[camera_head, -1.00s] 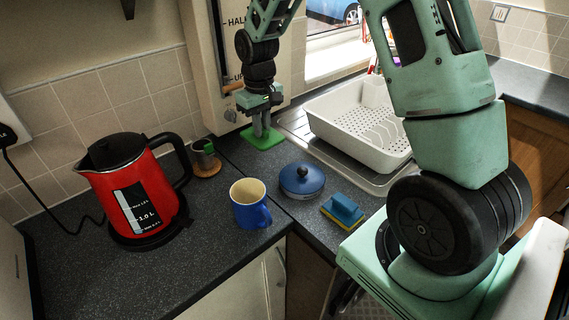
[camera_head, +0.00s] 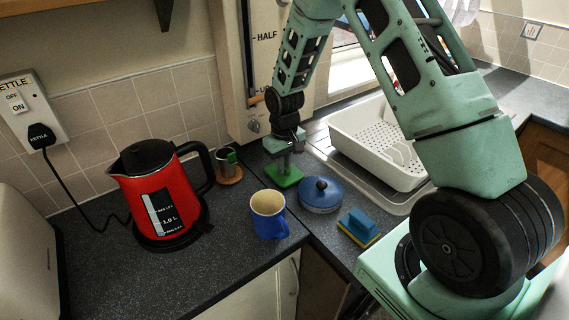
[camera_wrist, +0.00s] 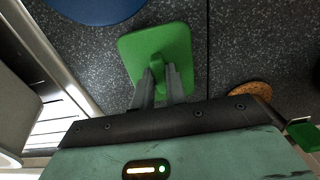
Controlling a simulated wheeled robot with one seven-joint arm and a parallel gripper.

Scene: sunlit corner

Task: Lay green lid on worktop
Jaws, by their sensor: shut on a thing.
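The green lid (camera_head: 284,178) is a flat square with a raised grip on top. It is at the worktop (camera_head: 225,235) in the back corner, behind the blue mug and left of the drying rack. My gripper (camera_head: 283,165) points down and is shut on the lid's grip. In the wrist view the lid (camera_wrist: 185,42) lies flat below my fingers (camera_wrist: 161,78), over the dark speckled worktop (camera_wrist: 240,50). I cannot tell whether its underside touches the worktop.
A blue mug (camera_head: 268,214), a blue lidded pot (camera_head: 320,196) and a blue-and-yellow sponge (camera_head: 358,227) stand in front. A white drying rack (camera_head: 375,150) is right.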

